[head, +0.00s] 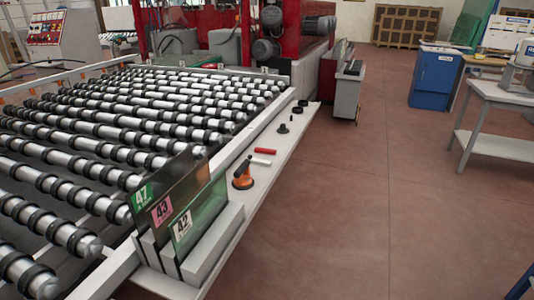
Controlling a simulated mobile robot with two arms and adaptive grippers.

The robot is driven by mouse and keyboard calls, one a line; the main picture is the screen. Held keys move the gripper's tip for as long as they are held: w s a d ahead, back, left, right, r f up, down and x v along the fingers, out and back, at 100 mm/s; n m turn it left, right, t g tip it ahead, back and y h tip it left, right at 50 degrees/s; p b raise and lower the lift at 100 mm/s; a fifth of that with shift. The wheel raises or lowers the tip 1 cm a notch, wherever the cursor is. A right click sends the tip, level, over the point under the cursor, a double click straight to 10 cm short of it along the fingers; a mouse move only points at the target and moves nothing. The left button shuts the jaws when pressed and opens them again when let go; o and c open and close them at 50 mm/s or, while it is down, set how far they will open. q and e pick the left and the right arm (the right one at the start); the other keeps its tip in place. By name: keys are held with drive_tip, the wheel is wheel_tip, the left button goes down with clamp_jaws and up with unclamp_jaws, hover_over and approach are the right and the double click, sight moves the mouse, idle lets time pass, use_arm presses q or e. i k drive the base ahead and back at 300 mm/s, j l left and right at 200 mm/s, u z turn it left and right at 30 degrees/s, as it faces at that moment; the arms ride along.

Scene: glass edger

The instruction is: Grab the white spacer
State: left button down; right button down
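The white spacer (261,161) is a small pale bar. It lies flat on the light ledge (283,157) along the right side of the roller table. A similar red bar (266,151) lies just behind it. An orange and black tool (243,177) stands on the ledge just in front of it and to its left. Nothing covers the spacer. Neither of my grippers can be made out in the head view.
Glass panes (205,210) with tags 47, 43 and 42 stand upright in a rack at the ledge's near end. Small black parts (283,128) lie farther back on the ledge. The roller table (110,140) fills the left. The floor (350,220) right of the ledge is clear.

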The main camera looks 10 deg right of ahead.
sight(255, 161)
drive_tip(key=i+l, duration=0.75)
drive_tip(key=i+u, duration=0.15)
drive_tip(key=u, duration=0.2)
drive_tip(key=i+l+u, duration=0.1)
drive_tip(key=u, duration=0.25)
